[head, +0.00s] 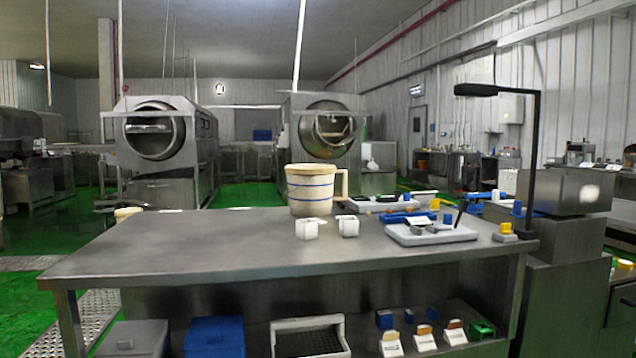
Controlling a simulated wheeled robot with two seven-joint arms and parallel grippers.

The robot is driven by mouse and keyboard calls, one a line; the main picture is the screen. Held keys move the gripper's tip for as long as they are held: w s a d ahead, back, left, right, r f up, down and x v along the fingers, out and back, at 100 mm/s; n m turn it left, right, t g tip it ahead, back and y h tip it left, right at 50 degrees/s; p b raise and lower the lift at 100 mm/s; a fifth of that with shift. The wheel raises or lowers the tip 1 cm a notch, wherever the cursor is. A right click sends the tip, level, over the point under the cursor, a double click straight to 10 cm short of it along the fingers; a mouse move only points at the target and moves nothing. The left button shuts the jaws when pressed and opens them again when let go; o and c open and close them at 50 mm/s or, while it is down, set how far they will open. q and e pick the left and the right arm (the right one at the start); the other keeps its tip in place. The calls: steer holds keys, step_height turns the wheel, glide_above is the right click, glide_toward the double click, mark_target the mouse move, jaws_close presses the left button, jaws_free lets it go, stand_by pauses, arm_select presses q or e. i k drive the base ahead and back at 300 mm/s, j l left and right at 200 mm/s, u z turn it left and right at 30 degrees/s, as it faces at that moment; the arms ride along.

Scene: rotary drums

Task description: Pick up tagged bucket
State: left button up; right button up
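A cream bucket (311,188) with a tan rim band and a side handle on its right stands upright near the far edge of the steel table (200,240). I cannot make out a clear tag on it. Two small white box-like pieces (307,229) stand just in front of it. The top of another cream container (127,213) shows behind the table's left far edge; the rest of it is hidden. Neither of my grippers is in the head view.
A grey tray (430,236) with small parts lies right of the bucket, near a black lamp post (533,160). The table's left half is clear. Bins, including a blue one (214,337), sit below. Two rotary drums (152,130) stand behind on green floor.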

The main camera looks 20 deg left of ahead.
mark_target(310, 186)
steer(key=u, duration=2.35)
steer(key=i+l+u, duration=0.1)
steer(key=i+u, duration=0.15)
steer(key=i, duration=0.75)
steer(key=i+j+u, duration=0.1)
steer(key=i+u, duration=0.6)
steer(key=i, duration=0.25)
steer(key=i+l+u, duration=0.2)
steer(key=i+u, duration=0.15)
steer(key=i+z, duration=0.2)
steer(key=i, duration=0.3)
steer(key=i+j+z, duration=0.2)
steer(key=i, duration=0.25)
steer(key=i+l+z, duration=0.1)
steer(key=z, duration=0.35)
steer(key=i+z, duration=0.3)
steer(key=z, duration=0.2)
steer(key=i+z, duration=0.2)
steer(key=z, duration=0.25)
steer(key=i+z, duration=0.8)
steer(key=i, duration=1.8)
steer(key=l+z, duration=0.05)
